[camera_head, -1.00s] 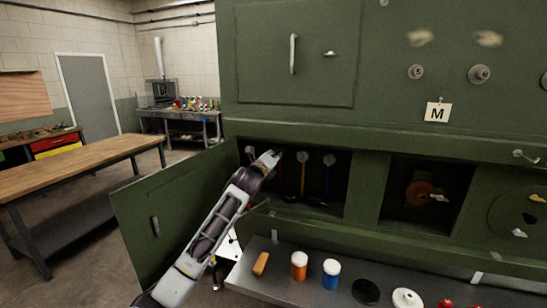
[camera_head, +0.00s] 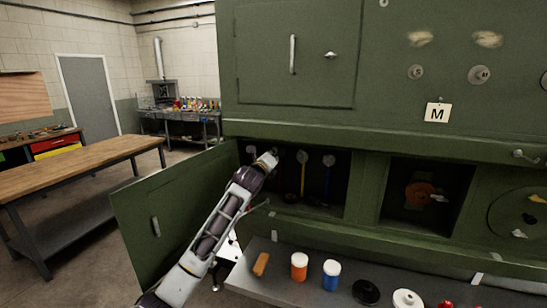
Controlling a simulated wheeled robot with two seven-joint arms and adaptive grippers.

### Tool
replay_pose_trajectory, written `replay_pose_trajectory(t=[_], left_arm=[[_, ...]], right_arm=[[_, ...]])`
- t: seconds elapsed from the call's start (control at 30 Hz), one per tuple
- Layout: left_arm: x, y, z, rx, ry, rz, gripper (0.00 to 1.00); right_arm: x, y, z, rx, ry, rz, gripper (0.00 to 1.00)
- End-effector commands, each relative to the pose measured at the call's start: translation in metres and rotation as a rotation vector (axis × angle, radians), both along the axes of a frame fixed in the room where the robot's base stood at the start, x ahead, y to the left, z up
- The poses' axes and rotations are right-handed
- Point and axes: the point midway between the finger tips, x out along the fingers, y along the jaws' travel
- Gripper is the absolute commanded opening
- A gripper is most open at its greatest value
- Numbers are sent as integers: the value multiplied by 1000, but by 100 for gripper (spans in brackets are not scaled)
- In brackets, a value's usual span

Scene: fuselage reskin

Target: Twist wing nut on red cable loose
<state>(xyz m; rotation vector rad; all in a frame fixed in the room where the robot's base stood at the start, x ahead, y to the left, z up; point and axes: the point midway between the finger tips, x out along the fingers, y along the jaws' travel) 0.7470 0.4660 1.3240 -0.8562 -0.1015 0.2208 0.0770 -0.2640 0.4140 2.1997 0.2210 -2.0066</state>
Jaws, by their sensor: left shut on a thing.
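My left gripper (camera_head: 268,160) reaches into the open compartment (camera_head: 318,205) of the green panel, at its left side. It is shut, and its fingers and what they hold are too small to make out. A yellow cable (camera_head: 303,180) and a blue cable (camera_head: 327,182) hang to its right, each below a pale round fitting. Another pale round fitting (camera_head: 249,149) shows to its left. The red cable and its wing nut cannot be made out; my gripper and arm cover that area. My right gripper is not in view.
The compartment's green door (camera_head: 170,215) hangs open at the left, beside my forearm. A grey shelf (camera_head: 250,283) below holds an orange block (camera_head: 261,264), an orange jar (camera_head: 299,266), a blue jar (camera_head: 331,274) and a black disc (camera_head: 366,291). A wooden bench (camera_head: 80,165) stands at far left.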

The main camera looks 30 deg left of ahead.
Motion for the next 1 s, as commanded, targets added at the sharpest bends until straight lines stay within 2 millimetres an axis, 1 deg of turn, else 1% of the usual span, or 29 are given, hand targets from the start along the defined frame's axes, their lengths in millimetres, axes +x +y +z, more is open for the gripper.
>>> replay_pose_trajectory(t=[0.27,0.47,0.67,1.0], left_arm=[[0,1,0,-26,-6,1,0],[0,1,0,-87,-19,1,0],[0,1,-1,-186,-41,0,0],[0,1,-3,-400,-93,1,0]], right_arm=[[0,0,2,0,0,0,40],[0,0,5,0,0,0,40],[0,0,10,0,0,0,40],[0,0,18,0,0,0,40]])
